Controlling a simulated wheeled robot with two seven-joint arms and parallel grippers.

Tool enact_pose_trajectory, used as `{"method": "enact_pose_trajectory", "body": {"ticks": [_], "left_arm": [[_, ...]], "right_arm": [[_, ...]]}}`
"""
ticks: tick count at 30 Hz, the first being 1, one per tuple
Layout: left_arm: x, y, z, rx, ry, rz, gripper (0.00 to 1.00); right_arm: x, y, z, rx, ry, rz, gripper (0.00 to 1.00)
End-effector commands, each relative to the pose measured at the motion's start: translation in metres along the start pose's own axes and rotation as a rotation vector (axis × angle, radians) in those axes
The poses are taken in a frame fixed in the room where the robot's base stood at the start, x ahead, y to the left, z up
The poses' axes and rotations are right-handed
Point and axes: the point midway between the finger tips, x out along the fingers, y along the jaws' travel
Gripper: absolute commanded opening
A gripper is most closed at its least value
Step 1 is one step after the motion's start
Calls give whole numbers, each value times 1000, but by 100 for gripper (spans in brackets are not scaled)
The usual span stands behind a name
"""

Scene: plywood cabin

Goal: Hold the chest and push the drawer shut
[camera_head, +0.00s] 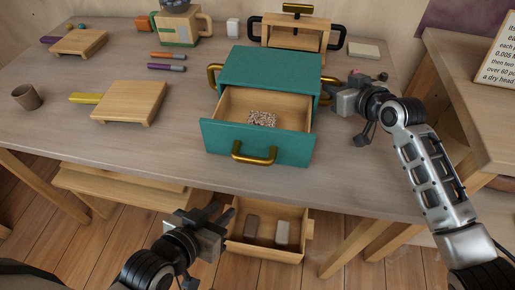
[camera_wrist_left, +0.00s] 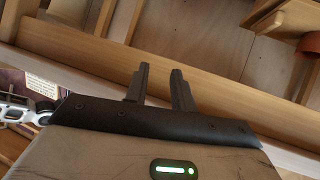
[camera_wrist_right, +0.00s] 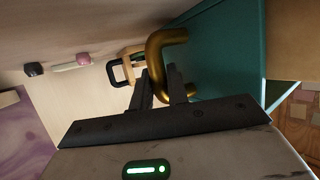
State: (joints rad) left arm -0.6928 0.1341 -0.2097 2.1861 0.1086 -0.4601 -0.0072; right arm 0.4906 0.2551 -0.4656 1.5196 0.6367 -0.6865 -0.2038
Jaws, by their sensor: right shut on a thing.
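The teal chest (camera_head: 272,68) stands on the table, its drawer (camera_head: 220,137) pulled well out toward me. A speckled block (camera_head: 262,119) lies in the drawer. The drawer front has a brass handle (camera_head: 253,158). My right gripper (camera_head: 335,87) is shut on the brass side handle (camera_wrist_right: 167,42) at the chest's right side. A matching handle (camera_head: 212,76) is on the left side. My left gripper (camera_head: 217,222) is empty and open, low in front of the table edge, apart from the drawer. Its two fingers (camera_wrist_left: 160,84) stand apart in the left wrist view.
Under the table an open wooden drawer (camera_head: 237,246) holds two blocks, close to my left gripper. A wooden board (camera_head: 130,101), a cup (camera_head: 27,97) and markers (camera_head: 168,56) lie left of the chest. A black-handled wooden item (camera_head: 296,37) stands behind it.

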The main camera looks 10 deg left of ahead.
Motion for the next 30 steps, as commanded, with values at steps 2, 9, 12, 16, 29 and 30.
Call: {"method": "enact_pose_trajectory", "body": {"ticks": [2, 9, 12, 16, 29, 30], "left_arm": [[-8, -9, 1, 78, 9, -8, 2], [-60, -43, -20, 715, 150, -7, 0], [-84, -40, -38, 1034, 256, 26, 0], [-111, -23, -59, 1368, 417, 82, 0], [-138, 14, -82, 1699, 674, 139, 0], [-135, 16, -83, 1697, 673, 138, 0]], "right_arm": [[0, 0, -1, 1, 2, 0, 0], [0, 0, -1, 1, 2, 0, 0], [0, 0, -1, 1, 2, -1, 0], [0, 0, -1, 1, 2, -1, 0], [0, 0, -1, 1, 2, -1, 0], [0, 0, -1, 1, 2, -1, 0]]}}
